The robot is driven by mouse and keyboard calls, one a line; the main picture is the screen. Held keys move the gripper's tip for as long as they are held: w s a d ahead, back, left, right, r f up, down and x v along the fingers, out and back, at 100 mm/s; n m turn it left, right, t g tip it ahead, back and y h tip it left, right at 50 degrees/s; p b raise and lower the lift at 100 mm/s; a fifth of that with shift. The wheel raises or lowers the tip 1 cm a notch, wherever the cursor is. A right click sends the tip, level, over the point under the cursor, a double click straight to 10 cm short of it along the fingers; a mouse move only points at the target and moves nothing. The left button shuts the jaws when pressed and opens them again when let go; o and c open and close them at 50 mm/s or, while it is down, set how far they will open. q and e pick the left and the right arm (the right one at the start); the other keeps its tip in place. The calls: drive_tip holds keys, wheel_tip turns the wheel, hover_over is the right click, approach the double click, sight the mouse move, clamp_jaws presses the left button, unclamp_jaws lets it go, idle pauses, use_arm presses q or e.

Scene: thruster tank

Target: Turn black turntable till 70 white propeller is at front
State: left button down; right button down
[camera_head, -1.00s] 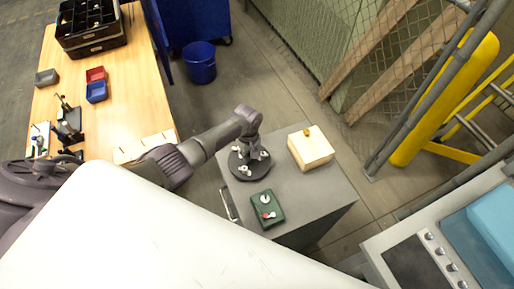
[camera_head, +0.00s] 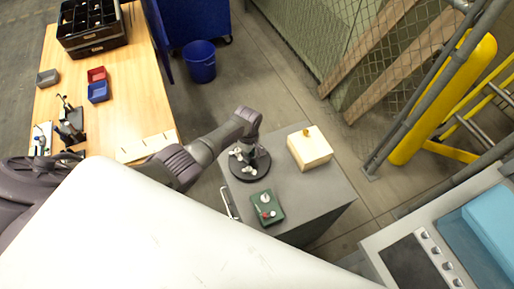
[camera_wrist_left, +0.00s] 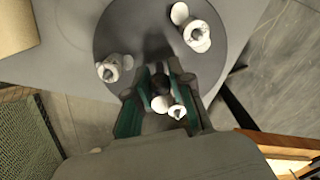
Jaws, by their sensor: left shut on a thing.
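The black turntable (camera_head: 262,175) is a round disc on the grey cabinet top. White propellers stand on it, one (camera_head: 236,152) at its left and one (camera_head: 251,172) at its front in the head view. My left gripper (camera_head: 251,151) is over the turntable. In the left wrist view, the green-padded fingers of my left gripper (camera_wrist_left: 159,88) are shut around what looks like a black knob (camera_wrist_left: 160,83) of the turntable. White propellers show around it: one upper right (camera_wrist_left: 197,36), one left (camera_wrist_left: 109,68), one close by the fingers (camera_wrist_left: 177,111). No size number is readable. My right gripper is not seen.
A green box (camera_head: 266,209) with small parts on top stands in front of the turntable. A light wooden block (camera_head: 311,149) stands to its right. A wooden table (camera_head: 122,88) with bins is at left, a blue bucket (camera_head: 200,63) behind.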

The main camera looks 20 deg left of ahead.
use_arm(q)
drive_tip(key=shift+n, duration=0.6)
drive_tip(key=shift+n+p, duration=0.5)
drive_tip(key=shift+n, duration=1.2)
drive_tip(key=c, duration=1.1)
unclamp_jaws()
drive_tip(key=shift+r, duration=0.1)
